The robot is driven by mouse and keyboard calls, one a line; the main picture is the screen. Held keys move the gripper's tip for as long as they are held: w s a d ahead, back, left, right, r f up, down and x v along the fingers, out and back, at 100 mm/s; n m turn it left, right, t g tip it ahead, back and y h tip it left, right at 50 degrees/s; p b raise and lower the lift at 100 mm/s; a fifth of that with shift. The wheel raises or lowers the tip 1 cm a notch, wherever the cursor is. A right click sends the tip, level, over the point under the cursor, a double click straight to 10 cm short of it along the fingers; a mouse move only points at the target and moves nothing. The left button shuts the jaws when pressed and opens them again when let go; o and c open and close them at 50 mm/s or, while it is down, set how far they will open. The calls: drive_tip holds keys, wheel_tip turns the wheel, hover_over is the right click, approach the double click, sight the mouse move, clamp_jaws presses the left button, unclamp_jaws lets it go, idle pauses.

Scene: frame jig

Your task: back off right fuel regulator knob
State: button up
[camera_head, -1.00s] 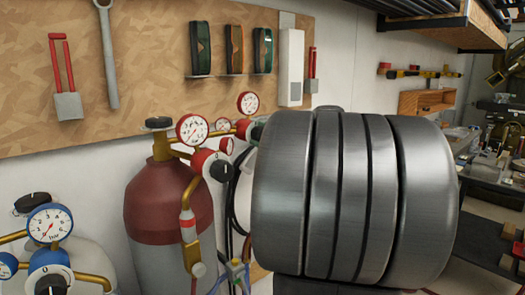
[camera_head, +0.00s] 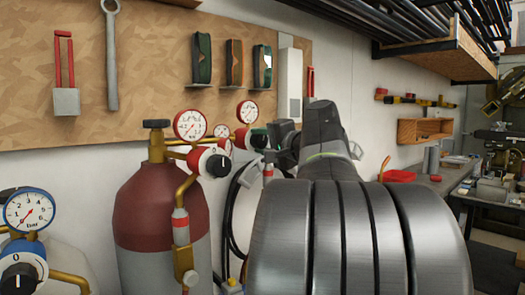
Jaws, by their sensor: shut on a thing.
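The right fuel regulator (camera_head: 242,138) is a red body with a white-faced gauge (camera_head: 247,111), behind and right of the nearer red regulator (camera_head: 201,158). Its dark knob (camera_head: 258,139) faces right. My gripper (camera_head: 268,137) reaches it from the right and is shut on the knob. The fingers are small and dark in this view, and my wrist partly hides them. The knob's markings and exact setting cannot be read. The nearer regulator has its own black knob (camera_head: 219,165), which is clear of my gripper.
A maroon-topped cylinder (camera_head: 158,208) stands below the nearer regulator. A blue regulator (camera_head: 22,265) with a gauge is at the far left. Dark hoses (camera_head: 232,205) hang by the wall. Tools hang on the board (camera_head: 150,95). A workbench (camera_head: 455,178) stands at right.

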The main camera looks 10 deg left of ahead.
drive_tip(key=shift+n, duration=0.4)
drive_tip(key=o, duration=1)
drive_tip(key=v, duration=1.3)
drive_tip(key=shift+s+d, duration=0.25)
drive_tip(key=shift+d, duration=0.05)
drive_tip(key=shift+w+a, duration=0.1)
drive_tip(key=shift+a, duration=0.05)
drive_tip(key=x, duration=1.3)
drive_tip(key=shift+w+a, duration=0.15)
